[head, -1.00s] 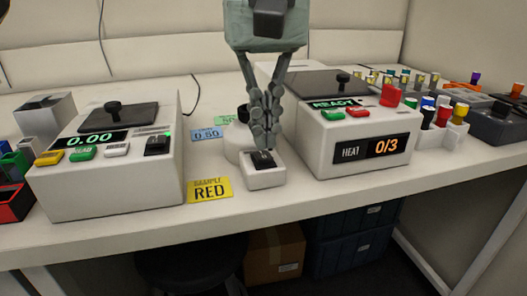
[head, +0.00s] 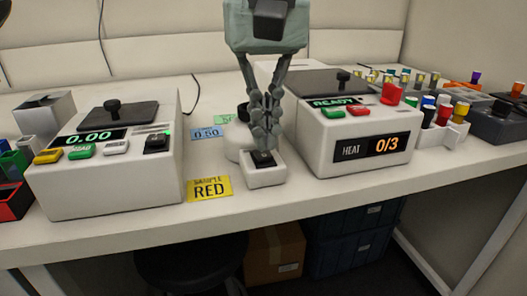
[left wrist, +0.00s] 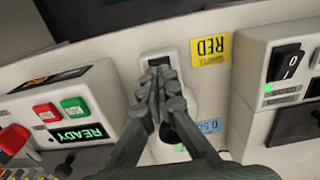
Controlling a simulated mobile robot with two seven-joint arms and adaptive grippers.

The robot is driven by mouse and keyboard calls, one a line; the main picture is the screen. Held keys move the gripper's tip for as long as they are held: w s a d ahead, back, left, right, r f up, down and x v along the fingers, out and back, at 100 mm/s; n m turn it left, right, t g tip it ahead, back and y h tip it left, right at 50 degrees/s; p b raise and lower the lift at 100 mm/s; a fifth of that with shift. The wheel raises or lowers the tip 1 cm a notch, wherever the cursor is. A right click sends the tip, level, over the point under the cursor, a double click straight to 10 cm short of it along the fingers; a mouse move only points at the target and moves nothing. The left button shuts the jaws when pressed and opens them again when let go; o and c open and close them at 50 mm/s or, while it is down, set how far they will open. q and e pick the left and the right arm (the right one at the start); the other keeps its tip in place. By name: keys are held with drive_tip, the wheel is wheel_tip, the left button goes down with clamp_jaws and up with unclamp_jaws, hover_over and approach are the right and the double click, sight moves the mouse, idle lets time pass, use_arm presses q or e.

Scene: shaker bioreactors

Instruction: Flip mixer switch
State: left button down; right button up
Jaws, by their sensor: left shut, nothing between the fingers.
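The mixer switch is a black rocker (head: 263,158) on a small white base (head: 265,177) near the bench's front edge. The round white mixer (head: 237,143) stands just behind it, partly hidden by my gripper. My left gripper (head: 262,146) points down with its fingers together, empty, its tips at or just above the rocker. In the left wrist view the closed fingertips (left wrist: 158,72) overlap the near part of the switch, whose black rocker (left wrist: 158,61) shows just beyond them. I cannot tell whether the tips touch it. My right gripper is not in view.
A white device reading 0.00 (head: 110,185) stands left, with its own black rocker (head: 157,143). A heater box reading READY and 0/3 (head: 340,135) stands close on the right. A yellow SAMPLE RED card (head: 209,188) lies left of the switch. Racks of coloured vials stand far right.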

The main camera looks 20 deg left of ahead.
sight(265, 156)
use_arm(q)
drive_tip(key=shift+f+b, duration=0.65)
drive_tip(key=shift+f, duration=0.25)
drive_tip(key=shift+r, duration=0.1)
idle(0.3)
drive_tip(key=shift+r+p, duration=2.6)
drive_tip(key=shift+r, duration=0.8)
